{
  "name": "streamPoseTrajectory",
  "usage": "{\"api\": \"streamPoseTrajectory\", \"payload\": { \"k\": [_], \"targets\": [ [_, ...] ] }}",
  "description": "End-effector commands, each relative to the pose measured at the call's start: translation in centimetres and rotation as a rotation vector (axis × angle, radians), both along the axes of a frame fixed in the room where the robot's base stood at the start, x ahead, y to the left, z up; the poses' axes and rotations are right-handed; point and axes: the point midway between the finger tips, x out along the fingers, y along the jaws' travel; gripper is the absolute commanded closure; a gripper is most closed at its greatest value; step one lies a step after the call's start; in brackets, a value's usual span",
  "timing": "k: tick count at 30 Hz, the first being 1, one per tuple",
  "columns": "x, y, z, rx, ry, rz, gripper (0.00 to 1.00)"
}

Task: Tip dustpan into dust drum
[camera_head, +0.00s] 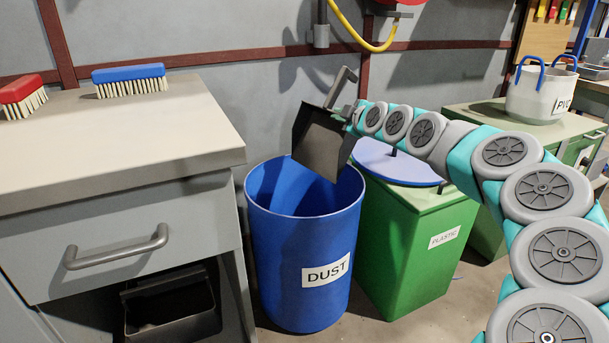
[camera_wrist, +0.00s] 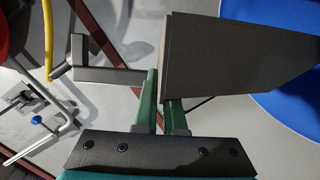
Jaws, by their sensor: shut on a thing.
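The dark grey dustpan (camera_head: 322,142) hangs steeply tilted above the mouth of the blue drum marked DUST (camera_head: 306,232), its wide edge low over the drum's right rear rim. Its handle (camera_head: 341,88) points up and right. My gripper (camera_head: 352,115) is shut on the dustpan where the handle meets the pan. In the wrist view the green fingers (camera_wrist: 161,105) close on it, with the pan (camera_wrist: 232,52) to the right and the handle (camera_wrist: 95,76) to the left. No dust shows in the pan, and the drum's bottom is hidden.
A green bin marked PLASTIC (camera_head: 415,255) with a pale blue lid stands right of the drum. A grey workbench (camera_head: 110,150) with red (camera_head: 22,95) and blue brushes (camera_head: 130,80) stands left. A yellow hose (camera_head: 362,35) hangs behind. A white PVC pot (camera_head: 540,95) stands at far right.

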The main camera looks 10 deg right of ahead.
Motion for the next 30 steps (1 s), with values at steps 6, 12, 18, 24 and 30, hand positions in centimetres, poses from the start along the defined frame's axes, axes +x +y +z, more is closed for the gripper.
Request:
{"api": "streamPoseTrajectory", "payload": {
  "k": [6,12,18,24,30],
  "targets": [
    [0.1,-0.1,0.0,0.009,0.006,0.001,1.00],
    [0.3,-0.2,0.3,0.029,0.017,0.001,1.00],
    [1.2,-1.5,0.0,0.129,0.084,0.000,1.00],
    [1.9,-2.7,-0.6,0.213,0.143,-0.002,1.00],
    [2.3,-3.3,-0.9,0.266,0.178,0.001,1.00]
  ]
}}
